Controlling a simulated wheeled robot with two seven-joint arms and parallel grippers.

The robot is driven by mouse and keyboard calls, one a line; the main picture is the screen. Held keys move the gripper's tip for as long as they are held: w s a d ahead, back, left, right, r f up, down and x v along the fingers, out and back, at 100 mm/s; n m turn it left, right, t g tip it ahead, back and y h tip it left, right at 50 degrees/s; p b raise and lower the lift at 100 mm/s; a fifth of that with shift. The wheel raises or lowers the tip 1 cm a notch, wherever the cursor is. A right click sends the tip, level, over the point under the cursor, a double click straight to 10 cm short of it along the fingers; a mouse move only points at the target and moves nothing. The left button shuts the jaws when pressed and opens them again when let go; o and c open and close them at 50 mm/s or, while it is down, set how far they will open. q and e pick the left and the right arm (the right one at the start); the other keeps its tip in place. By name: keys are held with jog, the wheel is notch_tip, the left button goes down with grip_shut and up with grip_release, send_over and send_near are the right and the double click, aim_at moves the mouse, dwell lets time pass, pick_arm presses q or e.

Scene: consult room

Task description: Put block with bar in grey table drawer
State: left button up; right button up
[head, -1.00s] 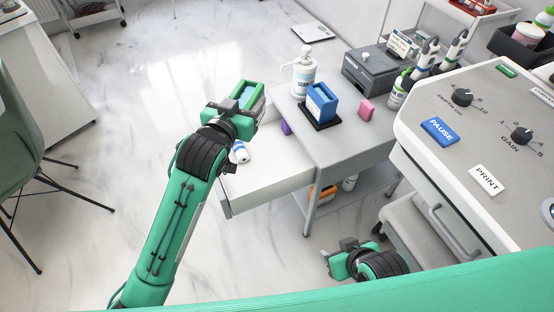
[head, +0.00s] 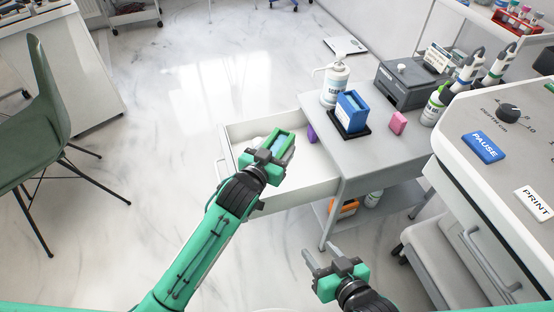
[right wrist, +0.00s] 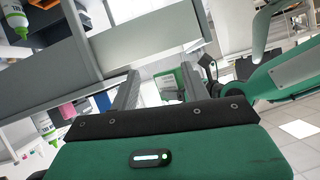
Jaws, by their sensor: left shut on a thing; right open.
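My left gripper (head: 268,160) is shut on a green block (head: 283,146) with a pale-blue middle. I cannot make out a bar on it. The gripper and block are over the open drawer (head: 306,189) of the grey table (head: 372,150), hiding part of its inside; their exact height above it is unclear. A purple item (head: 311,134) lies in the drawer near the table, and a pale item partly shows behind the gripper. My right gripper (head: 325,256) is open and empty, low in front of the table. Its fingers (right wrist: 160,90) show apart in the right wrist view.
On the grey table stand a blue block on a black base (head: 351,112), a pump bottle (head: 334,84), a pink block (head: 397,122) and a grey box (head: 408,84). A control console (head: 500,180) stands at right. A green chair (head: 40,120) is at left, with clear floor between.

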pick_arm(q)
notch_tip(320, 180, down, 3)
jog(key=shift+r+b, duration=0.1)
jog(key=shift+b, duration=0.35)
jog(key=shift+f, duration=0.45)
pick_arm(e)
jog(key=shift+a+r+t+y, duration=0.3)
jog(key=shift+a+t+y, duration=0.2)
jog(key=shift+a+t, duration=0.35)
pick_arm(q)
jog(key=shift+f, duration=0.35)
jog(key=shift+f, duration=0.3)
jog(key=o, duration=1.4)
